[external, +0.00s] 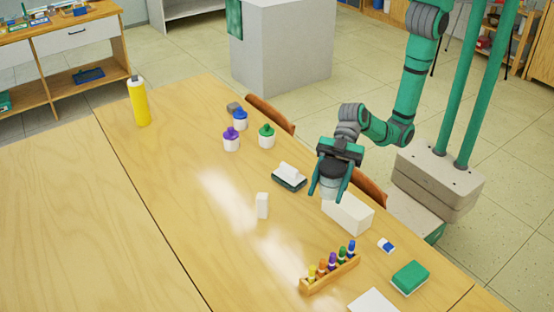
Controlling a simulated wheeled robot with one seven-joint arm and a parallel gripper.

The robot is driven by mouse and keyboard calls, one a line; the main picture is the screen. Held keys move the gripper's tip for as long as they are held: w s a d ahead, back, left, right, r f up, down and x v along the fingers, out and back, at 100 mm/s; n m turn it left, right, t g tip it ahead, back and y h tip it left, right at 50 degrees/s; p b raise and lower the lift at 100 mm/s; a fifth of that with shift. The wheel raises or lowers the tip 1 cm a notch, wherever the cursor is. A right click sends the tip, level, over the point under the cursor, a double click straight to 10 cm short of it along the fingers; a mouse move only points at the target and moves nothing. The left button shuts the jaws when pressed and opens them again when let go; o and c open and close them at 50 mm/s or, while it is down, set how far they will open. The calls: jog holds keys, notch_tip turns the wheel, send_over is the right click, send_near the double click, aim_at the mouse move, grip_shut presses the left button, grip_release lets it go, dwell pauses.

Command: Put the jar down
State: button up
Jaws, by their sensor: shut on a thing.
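My gripper (329,193) is over the right part of the wooden table (170,190), pointing down. It is shut on a pale whitish jar (329,187), which shows between the two green fingers. The jar looks roughly upright; its top is hidden by my gripper. A long white box (350,214) lies just below and to the right of it in the picture. I cannot tell whether the jar touches the table or the box. Three other white jars stand farther back, with a purple lid (231,140), a blue lid (240,121) and a green lid (267,137).
A dark-based eraser (289,179) and a small white block (262,205) are left of my gripper. A marker rack (330,273), a blue-white eraser (386,245) and a green sponge (410,277) lie nearer. A yellow bottle (139,103) stands far left. The table's left part is clear.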

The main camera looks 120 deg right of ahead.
jog(key=w+a+f, duration=0.1)
jog(key=w+f, duration=0.2)
jog(key=w, duration=0.1)
jog(key=w+a+f, duration=0.1)
jog(key=w+f, duration=0.2)
jog(key=w, duration=0.1)
jog(key=w+a+f, duration=0.1)
jog(key=w+f, duration=0.2)
jog(key=w, duration=0.2)
jog(key=shift+a+f, duration=0.25)
jog(key=shift+a, duration=0.05)
jog(key=shift+w+f, duration=0.1)
jog(key=shift+f, duration=1.55)
jog(key=o, duration=1.2)
jog(key=shift+f, duration=0.15)
jog(key=v, duration=1.2)
